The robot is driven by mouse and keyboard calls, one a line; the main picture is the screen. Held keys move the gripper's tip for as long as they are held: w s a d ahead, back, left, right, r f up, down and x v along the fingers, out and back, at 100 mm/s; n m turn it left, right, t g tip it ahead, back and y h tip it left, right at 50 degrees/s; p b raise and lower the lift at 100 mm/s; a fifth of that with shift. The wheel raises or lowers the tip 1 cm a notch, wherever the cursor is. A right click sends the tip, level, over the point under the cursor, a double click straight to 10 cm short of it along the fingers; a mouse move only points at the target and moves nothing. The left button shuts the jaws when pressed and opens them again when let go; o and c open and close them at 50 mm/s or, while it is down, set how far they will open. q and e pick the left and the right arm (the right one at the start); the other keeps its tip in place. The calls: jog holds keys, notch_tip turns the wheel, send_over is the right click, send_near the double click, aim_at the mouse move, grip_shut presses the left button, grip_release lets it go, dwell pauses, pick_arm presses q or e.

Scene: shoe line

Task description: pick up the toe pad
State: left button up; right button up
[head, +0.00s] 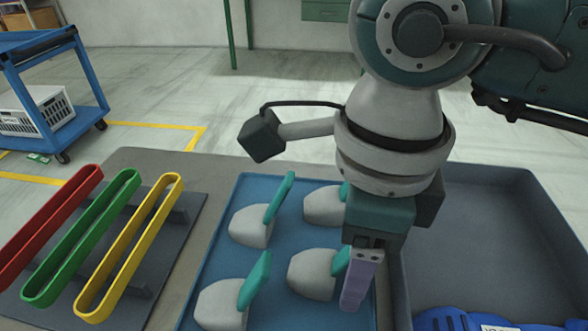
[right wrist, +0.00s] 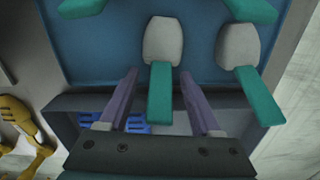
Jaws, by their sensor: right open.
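Several pale grey toe pads, each with an upright teal tab, stand on a blue tray (head: 240,186). The near-right toe pad (head: 311,274) is beside my right gripper (head: 360,282) in the head view, its teal tab partly hidden by the purple finger. In the right wrist view, my right gripper (right wrist: 158,74) is open, and a teal tab (right wrist: 160,95) with its pale toe pad (right wrist: 163,40) lies between the two fingers in the picture. Contact cannot be told. A second toe pad (right wrist: 238,45) is to the right there. My left gripper is out of view.
A grey bin (head: 490,210) right of the tray holds blue pieces (head: 455,319). Red (head: 50,225), green (head: 85,235) and yellow (head: 130,245) loops stand on a dark board at left. A blue cart (head: 40,45) is on the floor behind.

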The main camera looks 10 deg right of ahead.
grip_shut()
dwell(0.4)
jog(key=shift+r, duration=0.15)
